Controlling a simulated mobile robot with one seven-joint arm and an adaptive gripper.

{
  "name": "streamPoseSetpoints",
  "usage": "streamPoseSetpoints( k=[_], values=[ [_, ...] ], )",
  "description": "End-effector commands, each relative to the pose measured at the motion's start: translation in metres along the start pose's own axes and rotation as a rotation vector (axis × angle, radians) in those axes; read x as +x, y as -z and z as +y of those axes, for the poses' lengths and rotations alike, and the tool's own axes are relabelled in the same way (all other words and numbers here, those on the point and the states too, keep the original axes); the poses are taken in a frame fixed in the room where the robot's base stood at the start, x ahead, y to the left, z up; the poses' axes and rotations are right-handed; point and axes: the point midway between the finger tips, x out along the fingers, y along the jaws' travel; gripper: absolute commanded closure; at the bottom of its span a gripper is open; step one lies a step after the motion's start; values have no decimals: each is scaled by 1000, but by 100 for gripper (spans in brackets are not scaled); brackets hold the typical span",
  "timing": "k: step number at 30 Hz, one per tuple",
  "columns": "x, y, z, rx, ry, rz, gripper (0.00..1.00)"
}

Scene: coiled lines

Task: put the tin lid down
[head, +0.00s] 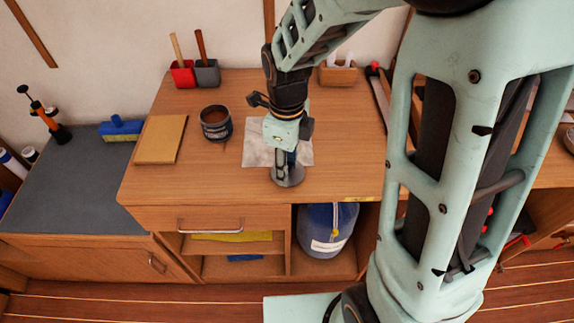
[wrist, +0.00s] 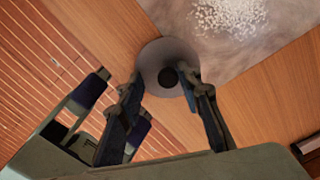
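My gripper (head: 286,165) is right above the lid, pointing down. An open round dark tin (head: 215,137) stands to the left on the bench.
The pale sheet (head: 257,151) carries white grains (wrist: 228,16) in the wrist view. A tan board (head: 160,139), a red cup (head: 183,77), a grey cup (head: 207,76) and a wooden box (head: 338,76) stand around. Bare wood (head: 225,178) lies left of the lid.

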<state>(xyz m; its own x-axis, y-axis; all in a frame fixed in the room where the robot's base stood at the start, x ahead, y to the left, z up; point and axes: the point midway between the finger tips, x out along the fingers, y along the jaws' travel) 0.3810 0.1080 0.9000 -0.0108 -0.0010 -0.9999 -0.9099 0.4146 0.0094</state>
Motion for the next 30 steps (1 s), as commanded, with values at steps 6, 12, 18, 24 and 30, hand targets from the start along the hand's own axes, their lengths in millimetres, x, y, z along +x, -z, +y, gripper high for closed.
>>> streamPoseSetpoints(
  k=[6, 12, 18, 24, 30],
  values=[
    [-3, 0, 0, 0, 0, 0, 67],
    [-26, -1, -1, 0, 5, -3, 67],
    [-74, -1, -1, 1, 5, -4, 67],
    [-111, -1, -1, 1, 4, -3, 67],
    [-129, 0, 0, 1, 1, -1, 67]
  ],
)
